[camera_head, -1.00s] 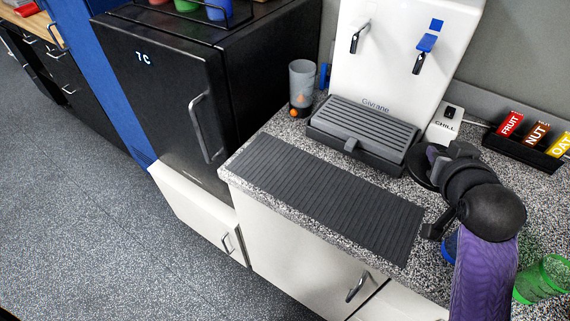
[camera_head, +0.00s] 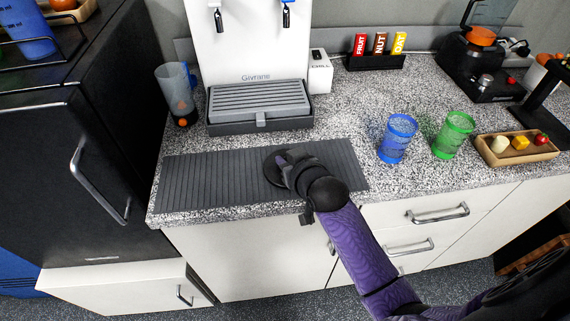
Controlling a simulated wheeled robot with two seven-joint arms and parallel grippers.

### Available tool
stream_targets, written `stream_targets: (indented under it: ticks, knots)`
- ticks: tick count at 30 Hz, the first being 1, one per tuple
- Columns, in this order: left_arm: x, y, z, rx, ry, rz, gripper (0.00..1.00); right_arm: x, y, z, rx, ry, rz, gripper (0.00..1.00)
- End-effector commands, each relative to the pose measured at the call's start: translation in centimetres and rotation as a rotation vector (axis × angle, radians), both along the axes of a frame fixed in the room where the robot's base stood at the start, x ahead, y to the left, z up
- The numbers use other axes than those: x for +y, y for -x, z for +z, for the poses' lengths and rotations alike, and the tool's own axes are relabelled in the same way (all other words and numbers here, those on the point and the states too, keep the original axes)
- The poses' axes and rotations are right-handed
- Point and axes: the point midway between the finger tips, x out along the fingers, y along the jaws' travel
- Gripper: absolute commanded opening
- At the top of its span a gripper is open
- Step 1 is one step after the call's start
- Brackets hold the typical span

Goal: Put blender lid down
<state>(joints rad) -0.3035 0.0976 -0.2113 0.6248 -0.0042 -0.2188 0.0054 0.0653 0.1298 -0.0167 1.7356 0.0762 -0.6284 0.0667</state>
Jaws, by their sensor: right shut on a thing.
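The blender lid (camera_head: 272,168) is a round black disc over the dark ribbed mat (camera_head: 215,182) on the counter. My right gripper (camera_head: 284,160) is shut on the lid, and its wrist hides part of the lid. I cannot tell whether the lid touches the mat or is just above it. A blender base (camera_head: 487,68) with an orange piece and a clear jar stands at the back right of the counter. My left gripper is out of view.
A water dispenser (camera_head: 248,40) with a drip tray (camera_head: 258,103) stands behind the mat. A blue cup (camera_head: 397,140), a green cup (camera_head: 453,136) and a wooden tray (camera_head: 497,161) stand to the right. The mat's left part is clear.

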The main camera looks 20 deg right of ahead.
Motion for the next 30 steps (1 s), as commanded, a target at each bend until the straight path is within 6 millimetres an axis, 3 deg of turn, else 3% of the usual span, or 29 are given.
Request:
stream_targets:
  ticks: [9, 10, 14, 24, 30]
  knots:
    - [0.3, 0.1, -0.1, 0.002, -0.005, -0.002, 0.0, 0.0, 0.0, -0.3, -0.002, 0.0, 0.0, 0.0]
    - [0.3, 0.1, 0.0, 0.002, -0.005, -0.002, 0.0, 0.0, 0.0, -0.2, -0.002, 0.0, 0.0, 0.36]
    - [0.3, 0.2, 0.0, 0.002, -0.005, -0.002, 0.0, 0.0, 0.0, -0.2, -0.002, 0.0, 0.0, 0.64]
    - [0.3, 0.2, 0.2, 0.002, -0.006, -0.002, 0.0, 0.0, 0.0, 0.3, -0.003, 0.0, 0.0, 0.65]
    - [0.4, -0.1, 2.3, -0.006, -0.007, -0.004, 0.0, 0.0, 3.8, 2.4, -0.001, 0.001, 0.0, 0.65]
